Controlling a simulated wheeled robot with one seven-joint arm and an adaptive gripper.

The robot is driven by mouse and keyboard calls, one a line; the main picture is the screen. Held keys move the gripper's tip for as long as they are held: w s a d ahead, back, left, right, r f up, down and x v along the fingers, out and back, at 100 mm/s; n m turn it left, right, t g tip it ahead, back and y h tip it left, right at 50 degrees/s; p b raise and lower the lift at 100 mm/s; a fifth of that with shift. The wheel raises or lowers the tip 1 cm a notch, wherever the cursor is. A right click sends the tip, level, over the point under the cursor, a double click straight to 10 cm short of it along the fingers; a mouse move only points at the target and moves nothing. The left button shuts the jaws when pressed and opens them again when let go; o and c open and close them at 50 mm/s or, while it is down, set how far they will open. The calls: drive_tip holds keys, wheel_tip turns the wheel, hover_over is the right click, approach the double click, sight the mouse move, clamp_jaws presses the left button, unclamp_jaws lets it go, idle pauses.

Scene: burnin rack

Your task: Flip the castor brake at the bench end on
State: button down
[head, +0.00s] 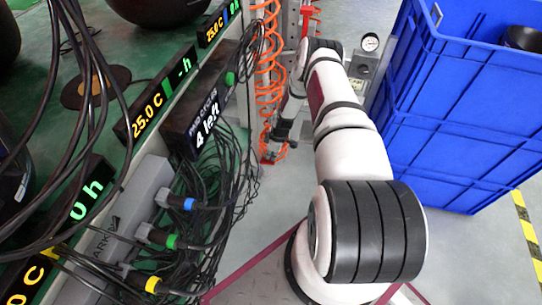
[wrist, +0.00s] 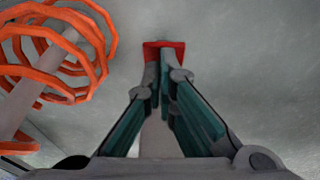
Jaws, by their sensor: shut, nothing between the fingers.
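A small red piece (wrist: 179,48), which looks like the castor brake's pedal, shows in the wrist view just beyond my fingertips. My gripper (wrist: 163,62) is shut and empty, with its tips together in front of the red piece, hiding its middle. I cannot tell whether they touch it, or which way the pedal is tilted. In the head view my gripper (head: 281,137) is low beside the bench end, by the foot of the orange coil. A little red (head: 268,157) shows near the floor there. The castor wheel itself cannot be made out.
An orange coiled hose (wrist: 85,45) winds round a grey post left of my gripper; it also hangs in the head view (head: 268,60). Black cables (head: 225,165) crowd the bench side. Blue crates (head: 450,110) stand right. A pressure gauge (head: 370,42) stands behind my arm.

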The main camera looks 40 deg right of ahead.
drive_tip(key=shift+s+d+f+b, duration=0.15)
drive_tip(key=shift+d+f+b, duration=0.1)
drive_tip(key=shift+b, duration=0.2)
drive_tip(key=shift+s+d+f+b, duration=0.15)
drive_tip(key=shift+s+f+b, duration=0.1)
drive_tip(key=shift+f+b, duration=0.5)
drive_tip(key=shift+s+d+f+b, duration=0.15)
drive_tip(key=shift+s+f+b, duration=0.15)
drive_tip(key=shift+b, duration=0.75)
drive_tip(key=shift+f, duration=0.1)
